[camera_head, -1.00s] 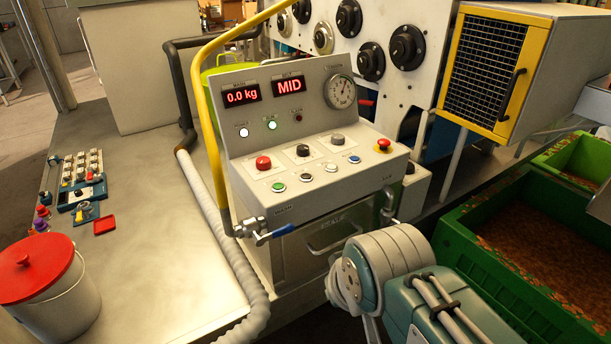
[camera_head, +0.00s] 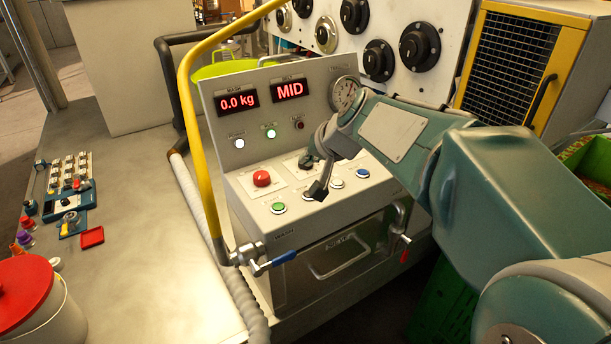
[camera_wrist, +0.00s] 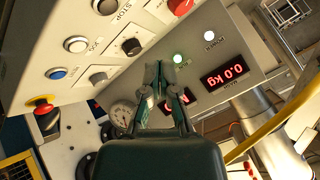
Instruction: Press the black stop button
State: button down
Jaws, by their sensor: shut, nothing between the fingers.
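The black stop button (camera_wrist: 105,5) sits at the top edge of the wrist view, in the front row of the sloping panel, beside the STOP label. In the head view its place, between the green button (camera_head: 278,208) and the white button (camera_head: 336,184), is largely hidden by my gripper (camera_head: 318,188). My gripper is shut and empty, with its fingertips low over the panel. It also shows in the wrist view (camera_wrist: 162,70). I cannot tell whether it touches anything.
Close by stand the red knob (camera_head: 262,178), the black knob (camera_wrist: 132,46), the grey knob (camera_wrist: 97,77) and a blue button (camera_head: 362,173). A red emergency button (camera_wrist: 42,107) sits at the panel's end. The display box (camera_head: 222,84) rises behind. A yellow rail (camera_head: 198,150) stands left.

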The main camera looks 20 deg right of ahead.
jog(key=w, duration=0.1)
jog(key=w+d, duration=0.1)
jog(key=w, duration=0.1)
jog(key=shift+d+m, duration=0.2)
jog(key=shift+m, duration=0.1)
jog(key=shift+a+f, duration=0.1)
jog(key=shift+f, duration=4.3)
jog(key=shift+f, duration=0.15)
jog(key=shift+f, duration=0.2)
